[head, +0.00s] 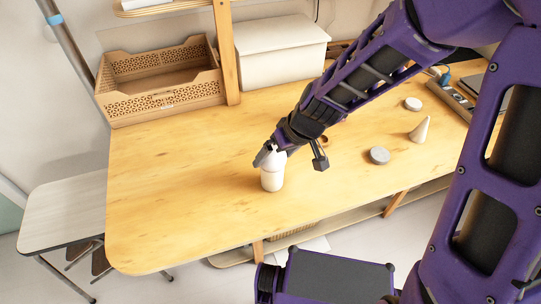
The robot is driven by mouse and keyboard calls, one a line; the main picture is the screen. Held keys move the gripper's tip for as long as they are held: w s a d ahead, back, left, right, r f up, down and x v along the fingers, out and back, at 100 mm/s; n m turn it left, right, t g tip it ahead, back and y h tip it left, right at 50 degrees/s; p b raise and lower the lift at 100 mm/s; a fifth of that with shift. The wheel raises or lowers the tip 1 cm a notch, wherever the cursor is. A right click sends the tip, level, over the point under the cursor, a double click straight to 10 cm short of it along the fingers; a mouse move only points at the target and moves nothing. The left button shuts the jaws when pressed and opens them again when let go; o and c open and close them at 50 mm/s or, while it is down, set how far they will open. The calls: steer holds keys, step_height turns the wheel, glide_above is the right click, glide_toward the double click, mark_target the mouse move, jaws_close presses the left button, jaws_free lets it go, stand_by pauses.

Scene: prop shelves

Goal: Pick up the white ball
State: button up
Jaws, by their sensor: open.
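A white rounded thing, which looks like the white ball (277,160), sits on top of a white upright cylinder (271,182) on the wooden table. I cannot tell whether it rests on the cylinder or stands behind it. My gripper (292,161) is open, with one finger at the upper left of the ball and the other apart from it on the right. The finger on the left and the gripper body hide part of the ball. Whether a finger touches the ball cannot be seen.
The table (180,200) is clear at the left and front. A grey disc (379,155), a pale cone (420,130) and a light disc (413,104) stand to the right. A slotted wooden crate (165,100) and a white box (281,65) stand at the back.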

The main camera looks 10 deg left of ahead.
steer(key=c, duration=1.1)
steer(key=shift+r, duration=0.1)
step_height(320, 180, up, 10)
steer(key=shift+f+p, duration=0.1)
steer(key=shift+p, duration=0.65)
